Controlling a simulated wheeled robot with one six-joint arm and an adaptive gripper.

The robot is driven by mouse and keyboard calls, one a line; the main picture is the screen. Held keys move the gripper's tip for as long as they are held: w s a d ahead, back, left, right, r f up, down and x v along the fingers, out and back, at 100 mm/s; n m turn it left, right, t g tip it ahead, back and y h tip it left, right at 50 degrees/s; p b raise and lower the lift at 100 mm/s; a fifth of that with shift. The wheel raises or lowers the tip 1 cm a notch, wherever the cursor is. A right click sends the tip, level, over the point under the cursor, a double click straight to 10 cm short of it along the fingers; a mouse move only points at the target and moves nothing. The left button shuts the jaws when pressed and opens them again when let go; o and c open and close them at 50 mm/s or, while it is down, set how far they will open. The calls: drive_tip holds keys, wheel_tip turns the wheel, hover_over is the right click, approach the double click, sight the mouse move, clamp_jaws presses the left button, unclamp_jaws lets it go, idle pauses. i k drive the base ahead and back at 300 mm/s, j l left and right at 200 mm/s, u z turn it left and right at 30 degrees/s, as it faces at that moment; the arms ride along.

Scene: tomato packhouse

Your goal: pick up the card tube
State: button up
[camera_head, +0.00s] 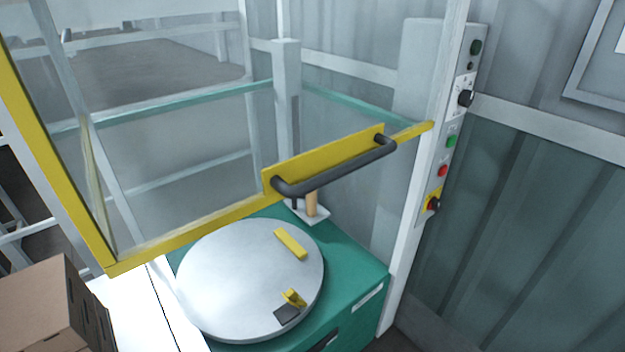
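A tan upright cylinder (311,204) that looks like the card tube stands on a small pale plate at the back of the green machine top. Its upper end is hidden behind the black handle and yellow strip of the guard, so I cannot see its full height. My gripper is not in view.
A clear guard with a yellow frame (190,231) and black handle (340,172) hangs over the machine, its lower edge above the round grey turntable (225,280). Yellow blocks (290,243) sit on the turntable. A control post (452,140) stands right; cardboard boxes (35,305) lie lower left.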

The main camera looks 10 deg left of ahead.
sight(311, 197)
drive_tip(key=i+l+u, duration=0.2)
drive_tip(key=l+u, duration=0.2)
drive_tip(key=l, duration=0.25)
drive_tip(key=i+l+u, duration=0.1)
drive_tip(key=l+u, duration=0.25)
drive_tip(key=l, duration=0.3)
drive_tip(key=l+u, duration=0.4)
drive_tip(key=l, duration=0.3)
